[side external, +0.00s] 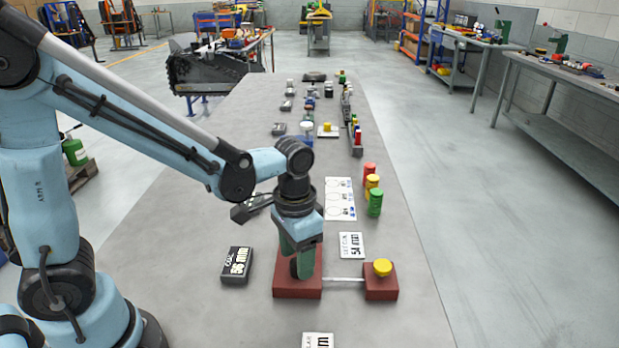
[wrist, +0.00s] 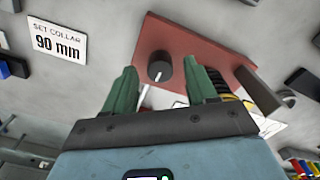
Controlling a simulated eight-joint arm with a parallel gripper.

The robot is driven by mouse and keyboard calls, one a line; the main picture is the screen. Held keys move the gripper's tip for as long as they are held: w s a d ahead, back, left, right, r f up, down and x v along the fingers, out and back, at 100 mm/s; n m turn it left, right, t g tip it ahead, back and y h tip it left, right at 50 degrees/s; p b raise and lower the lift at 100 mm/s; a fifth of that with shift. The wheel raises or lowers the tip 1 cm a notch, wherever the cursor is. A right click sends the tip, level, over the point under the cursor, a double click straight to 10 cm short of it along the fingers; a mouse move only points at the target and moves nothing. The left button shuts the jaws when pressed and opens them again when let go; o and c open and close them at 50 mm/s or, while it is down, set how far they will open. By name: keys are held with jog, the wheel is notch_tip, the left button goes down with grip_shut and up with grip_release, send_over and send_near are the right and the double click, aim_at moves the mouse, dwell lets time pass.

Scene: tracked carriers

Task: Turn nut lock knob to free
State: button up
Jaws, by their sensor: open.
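A dark round knob (wrist: 159,67) with a pale pointer line stands on a red base (wrist: 195,42) in the wrist view. It lies just ahead of my gripper (wrist: 162,80), roughly between the two green fingertips. The fingers are open, with visible gaps on both sides of the knob, and hold nothing. In the side external view my gripper (side external: 300,268) points down over the red base block (side external: 297,290). There the knob is hidden behind the fingers.
A thin clear rod (side external: 343,281) links the base to a smaller red block (side external: 381,285) with a yellow button (side external: 382,267). A dark labelled block (side external: 236,266) lies left, a white card (side external: 352,245) behind. Red, yellow and green cylinders (side external: 375,203) stand farther back. Bare table lies at front left.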

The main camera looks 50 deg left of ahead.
aim_at(290, 272)
notch_tip(290, 272, up, 10)
jog(key=shift+r, duration=0.25)
dwell(0.3)
jog(key=s+a+f+n+t, duration=0.1)
jog(key=s+a+n+t, duration=0.1)
jog(key=a+t, duration=0.4)
jog(key=shift+s+f+t, duration=0.35)
jog(key=shift+s+t, duration=0.15)
jog(key=shift+t, duration=0.1)
dwell(0.8)
